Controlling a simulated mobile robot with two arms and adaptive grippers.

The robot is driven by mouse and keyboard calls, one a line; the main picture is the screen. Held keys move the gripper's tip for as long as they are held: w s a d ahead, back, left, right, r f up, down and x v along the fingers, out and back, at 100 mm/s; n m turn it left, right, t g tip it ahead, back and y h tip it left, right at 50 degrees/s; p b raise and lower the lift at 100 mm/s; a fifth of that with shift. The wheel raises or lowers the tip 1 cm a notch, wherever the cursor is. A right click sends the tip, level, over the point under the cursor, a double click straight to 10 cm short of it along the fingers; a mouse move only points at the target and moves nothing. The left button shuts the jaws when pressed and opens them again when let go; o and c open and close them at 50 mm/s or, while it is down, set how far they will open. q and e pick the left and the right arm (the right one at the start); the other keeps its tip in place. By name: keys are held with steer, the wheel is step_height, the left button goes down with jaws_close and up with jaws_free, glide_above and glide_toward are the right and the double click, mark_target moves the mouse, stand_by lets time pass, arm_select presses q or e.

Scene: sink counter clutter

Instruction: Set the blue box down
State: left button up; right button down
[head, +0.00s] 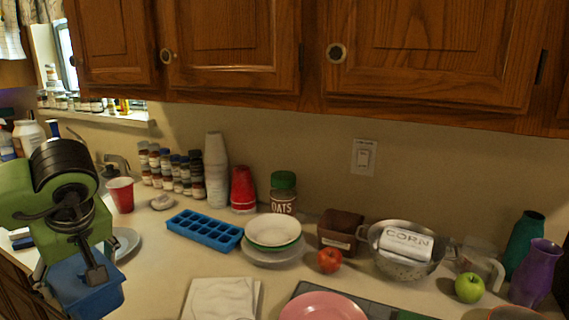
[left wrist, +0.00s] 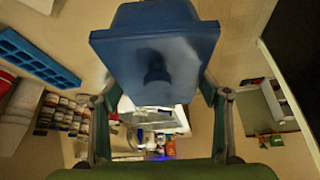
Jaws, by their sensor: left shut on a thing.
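The blue box (head: 88,289) is a small open-looking container at the lower left of the head view. My left gripper (head: 76,262) comes down on it from above and is shut on it. In the left wrist view the blue box (left wrist: 155,55) sits between the two fingers of my left gripper (left wrist: 160,92), one finger along each side. The box is near the counter's front left edge in the head view; whether its underside touches anything is hidden. My right gripper is not in view.
A plate (head: 127,243) lies just right of the box, with a red cup (head: 121,195) behind. A blue ice tray (head: 204,231), stacked bowls (head: 272,231) and a white folded cloth (head: 221,299) stand farther right. Bare counter (head: 160,270) shows between plate and cloth.

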arm_select(q)
steer(key=w+d+m+t+h, duration=0.1)
steer(key=d+m+h, duration=0.1)
steer(key=d+m, duration=0.3)
steer(key=w+d+m+t+h, duration=0.1)
steer(key=d+m, duration=0.5)
steer(key=d, duration=0.8)
steer(key=shift+w+f+t+h, duration=0.3)
steer(key=shift+t+h, duration=0.1)
steer(key=shift+h, duration=0.5)
